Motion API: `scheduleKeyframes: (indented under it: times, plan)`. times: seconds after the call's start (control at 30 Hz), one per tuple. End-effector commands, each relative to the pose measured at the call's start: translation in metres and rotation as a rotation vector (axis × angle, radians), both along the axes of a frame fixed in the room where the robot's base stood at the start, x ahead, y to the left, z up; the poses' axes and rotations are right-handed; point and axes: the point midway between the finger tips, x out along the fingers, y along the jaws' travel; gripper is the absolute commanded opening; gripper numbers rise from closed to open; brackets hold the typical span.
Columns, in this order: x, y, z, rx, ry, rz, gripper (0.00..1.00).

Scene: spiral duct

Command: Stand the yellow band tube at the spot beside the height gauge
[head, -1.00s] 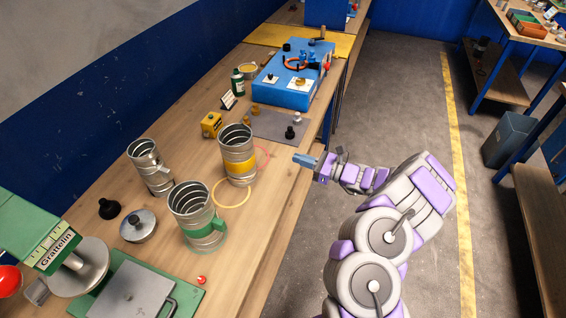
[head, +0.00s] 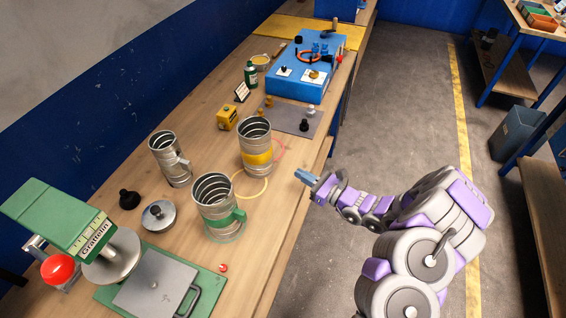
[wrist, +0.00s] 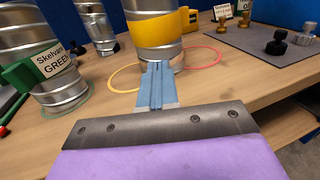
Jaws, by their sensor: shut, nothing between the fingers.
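The yellow band tube (head: 256,147) is a ribbed metal tube with a wide yellow band. It stands upright on the bench between a yellow ring mark (head: 250,191) and a red ring mark (head: 280,150), overlapping both in the picture. My gripper (head: 303,175) is shut and empty, to the right of the tube and apart from it in the head view. In the wrist view the blue fingers (wrist: 155,72) point at the tube (wrist: 156,32) and cover part of its base. I cannot tell for sure which thing is the height gauge.
A green-tagged tube (head: 217,207) and a plain tube (head: 170,160) stand to the left. A yellow block (head: 227,118), a grey mat (head: 290,119) with small knobs and a blue box (head: 306,66) lie beyond. A green Grattelin device (head: 60,222) stands near left.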

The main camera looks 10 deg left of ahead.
Motion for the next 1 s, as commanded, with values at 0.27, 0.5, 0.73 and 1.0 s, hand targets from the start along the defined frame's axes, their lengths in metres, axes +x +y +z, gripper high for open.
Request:
scheduleKeyframes:
  times: [0.27,0.5,0.73,1.0]
  plan:
    - [0.020,0.050,0.000,0.002,0.000,0.007,0.00]
    - [0.035,0.070,0.002,0.007,-0.001,0.002,0.00]
    - [0.039,0.083,0.002,0.003,0.000,0.001,0.00]
    - [0.038,0.084,0.002,0.003,0.000,0.002,0.00]
